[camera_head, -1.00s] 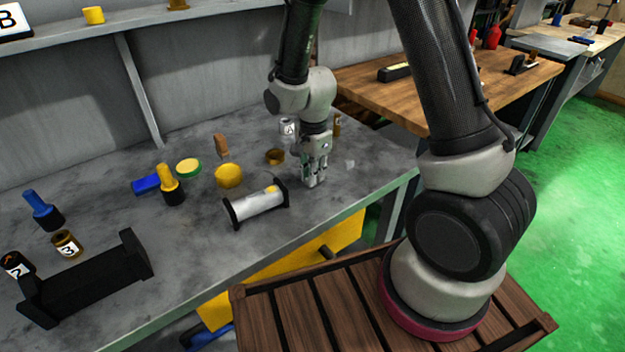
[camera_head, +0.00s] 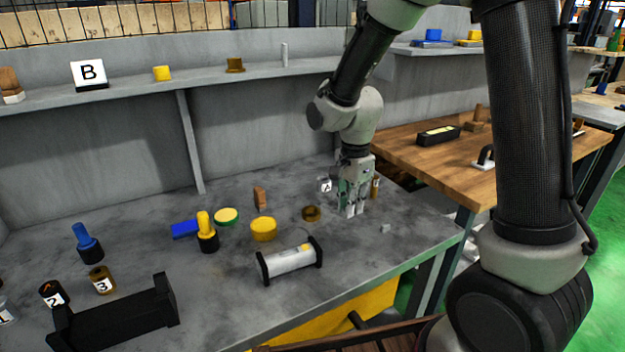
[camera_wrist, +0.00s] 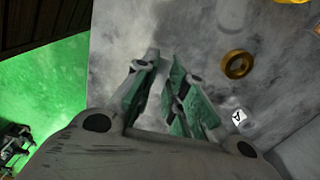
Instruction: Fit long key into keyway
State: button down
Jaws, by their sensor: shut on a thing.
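My gripper (camera_head: 350,212) points down over the grey bench, right of the brown ring. Its fingers also show in the wrist view (camera_wrist: 165,62), closed toward each other on a thin piece that is mostly hidden between them, apparently the long key. A pale cylindrical shaft (camera_head: 288,262) with a yellow spot lies across a black-ended cradle, left of and nearer than my gripper. I cannot make out the keyway clearly. A small light-grey block (camera_head: 385,228) lies on the bench right of my gripper.
A yellow disc (camera_head: 263,229), a yellow-topped peg (camera_head: 207,232) and an empty black cradle (camera_head: 115,320) are further left. The bench's front right is mostly clear.

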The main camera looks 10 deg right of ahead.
aim_at(309, 252)
jog(key=k, duration=1)
